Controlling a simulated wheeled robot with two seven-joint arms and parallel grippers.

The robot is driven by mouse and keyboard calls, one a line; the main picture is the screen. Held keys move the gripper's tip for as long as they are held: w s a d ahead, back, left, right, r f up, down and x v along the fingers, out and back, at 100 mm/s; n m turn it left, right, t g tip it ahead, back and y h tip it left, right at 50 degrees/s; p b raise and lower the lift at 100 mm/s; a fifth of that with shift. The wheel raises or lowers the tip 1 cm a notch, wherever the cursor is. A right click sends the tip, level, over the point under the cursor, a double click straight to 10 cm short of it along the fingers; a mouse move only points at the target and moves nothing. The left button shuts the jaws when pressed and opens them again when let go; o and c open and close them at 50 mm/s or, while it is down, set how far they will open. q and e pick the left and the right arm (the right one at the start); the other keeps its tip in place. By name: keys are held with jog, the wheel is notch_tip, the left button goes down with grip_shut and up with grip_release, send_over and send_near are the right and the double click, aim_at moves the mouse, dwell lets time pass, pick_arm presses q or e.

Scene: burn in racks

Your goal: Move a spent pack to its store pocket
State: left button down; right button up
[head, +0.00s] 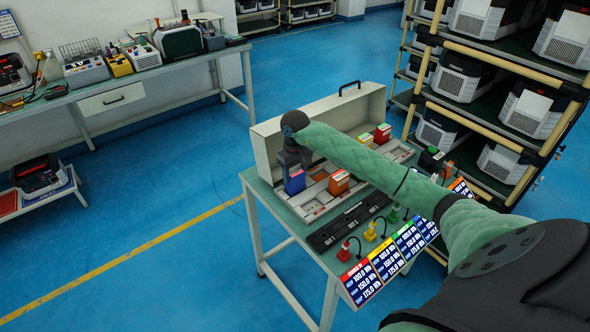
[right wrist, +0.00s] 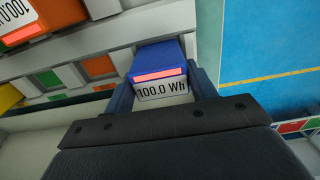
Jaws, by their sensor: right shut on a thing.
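My right gripper (right wrist: 162,98) is shut on a blue pack (right wrist: 158,62) with a red stripe and a label reading 100.0 Wh. In the head view the gripper (head: 293,168) points down over the left end of the open case (head: 264,152), with the blue pack (head: 295,182) below its wrist. The case holds a tray (head: 312,208) with pockets, some showing coloured floors. An orange-red pack (head: 338,182) stands in it to the right. I cannot tell whether the blue pack is seated or just above its pocket. My left gripper is not in view.
More packs, one green and yellow (head: 365,140) and one red and yellow (head: 382,133), stand farther back in the case. Coloured plugs and display panels (head: 388,258) line the front of the table. A rack of battery units (head: 490,95) stands close on the right.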

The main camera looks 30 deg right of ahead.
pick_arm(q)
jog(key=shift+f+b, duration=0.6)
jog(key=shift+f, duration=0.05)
pick_arm(e)
jog(key=shift+f, duration=0.55)
jog(key=o, duration=1.5)
notch_tip(320, 180, up, 7)
jog(key=b, duration=0.2)
jog(key=shift+f+b, duration=0.2)
jog(key=shift+b, duration=0.2)
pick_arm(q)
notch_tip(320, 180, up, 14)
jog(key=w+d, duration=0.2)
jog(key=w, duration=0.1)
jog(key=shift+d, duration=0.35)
pick_arm(e)
jog(key=shift+r, duration=0.6)
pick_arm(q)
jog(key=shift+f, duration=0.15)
